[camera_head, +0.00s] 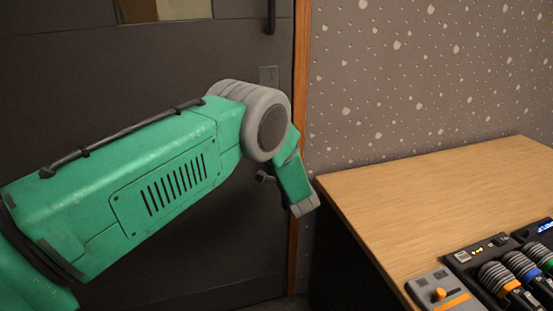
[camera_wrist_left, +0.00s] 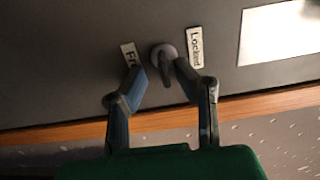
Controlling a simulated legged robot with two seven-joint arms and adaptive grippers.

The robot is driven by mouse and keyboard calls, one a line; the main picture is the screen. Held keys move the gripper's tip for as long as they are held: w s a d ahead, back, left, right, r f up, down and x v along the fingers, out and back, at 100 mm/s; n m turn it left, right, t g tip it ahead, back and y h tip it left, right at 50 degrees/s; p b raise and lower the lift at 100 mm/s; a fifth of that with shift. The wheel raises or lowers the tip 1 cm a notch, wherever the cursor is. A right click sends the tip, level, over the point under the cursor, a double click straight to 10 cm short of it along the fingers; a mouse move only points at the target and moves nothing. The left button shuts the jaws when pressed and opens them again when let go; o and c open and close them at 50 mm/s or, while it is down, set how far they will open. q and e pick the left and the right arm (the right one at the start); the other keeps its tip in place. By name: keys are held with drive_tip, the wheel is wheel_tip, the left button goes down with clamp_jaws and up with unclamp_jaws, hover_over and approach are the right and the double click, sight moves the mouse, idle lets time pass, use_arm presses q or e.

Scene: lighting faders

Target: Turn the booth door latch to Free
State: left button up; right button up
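The booth door latch (camera_wrist_left: 165,52) is a round grey knob with a dark lever on the dark door, seen in the left wrist view. Its lever points down in the picture, toward my gripper. A white Free label (camera_wrist_left: 129,52) is left of the knob, partly covered by a finger. A white Locked label (camera_wrist_left: 196,47) is right of it. My left gripper (camera_wrist_left: 158,66) is open, one finger on each side of the lever; I cannot tell whether either touches it. In the head view my arm hides most of the latch area. My right gripper is not in view.
The dark door (camera_head: 90,75) has a handle (camera_head: 271,18) near its wooden frame (camera_head: 301,60). A white sheet (camera_wrist_left: 280,33) is on the door.

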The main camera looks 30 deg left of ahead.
use_arm(q)
drive_tip(key=shift+r, duration=0.15)
drive_tip(key=v, duration=1.2)
drive_tip(key=shift+w, duration=0.1)
